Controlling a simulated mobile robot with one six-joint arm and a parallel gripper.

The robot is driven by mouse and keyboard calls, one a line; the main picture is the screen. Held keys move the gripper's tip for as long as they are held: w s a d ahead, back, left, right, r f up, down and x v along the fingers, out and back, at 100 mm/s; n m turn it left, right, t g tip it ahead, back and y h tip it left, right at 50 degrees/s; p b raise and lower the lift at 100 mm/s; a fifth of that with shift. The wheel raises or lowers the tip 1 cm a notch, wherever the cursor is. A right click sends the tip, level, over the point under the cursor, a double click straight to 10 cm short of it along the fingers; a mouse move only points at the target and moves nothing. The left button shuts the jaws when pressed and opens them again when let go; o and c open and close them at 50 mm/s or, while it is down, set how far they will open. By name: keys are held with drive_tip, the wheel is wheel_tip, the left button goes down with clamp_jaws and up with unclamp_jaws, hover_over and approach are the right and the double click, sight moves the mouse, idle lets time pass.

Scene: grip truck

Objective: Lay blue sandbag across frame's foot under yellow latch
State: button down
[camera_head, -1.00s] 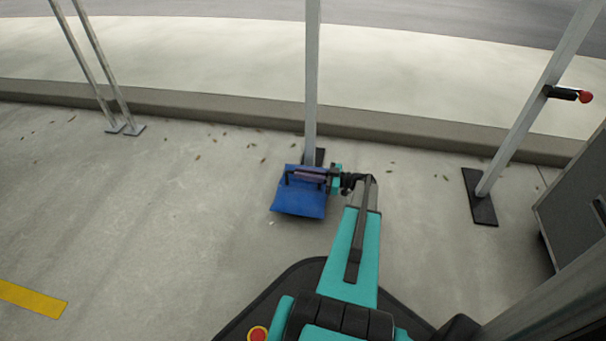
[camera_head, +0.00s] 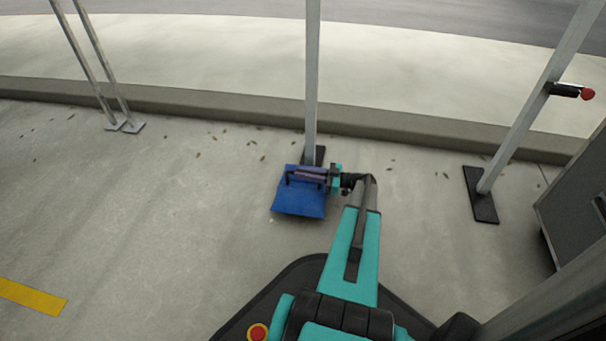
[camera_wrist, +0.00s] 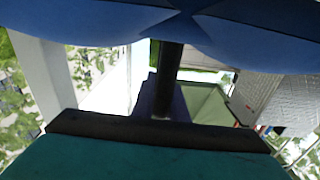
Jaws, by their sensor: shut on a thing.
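The blue sandbag (camera_head: 300,201) is at the base of the middle upright post (camera_head: 312,85), in front of the post's dark foot (camera_head: 320,155). My gripper (camera_head: 312,176) is shut on the sandbag's dark handle at its upper side. In the wrist view the blue bag (camera_wrist: 95,22) fills the top, with a dark bar (camera_wrist: 168,65) running between it and my gripper. No yellow latch shows on the visible part of the middle post. I cannot tell whether the bag rests on the foot or hangs just above the ground.
A right post (camera_head: 530,118) has a red-tipped latch (camera_head: 586,94) and a dark foot (camera_head: 481,196). A grey case (camera_head: 575,215) stands at the right edge. Two thin posts (camera_head: 100,80) stand at left. A curb (camera_head: 210,108) runs behind.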

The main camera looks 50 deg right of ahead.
drive_tip(key=c, duration=1.8)
unclamp_jaws()
drive_tip(key=shift+o, duration=0.2)
drive_tip(key=shift+r, duration=0.15)
drive_tip(key=shift+r, duration=0.15)
drive_tip(key=shift+s+d+r, duration=0.1)
drive_tip(key=shift+d+r, duration=0.05)
drive_tip(key=p+v, duration=0.5)
drive_tip(key=v, duration=0.6)
drive_tip(key=shift+s, duration=0.35)
drive_tip(key=shift+s+d, duration=0.1)
drive_tip(key=shift+d, duration=0.05)
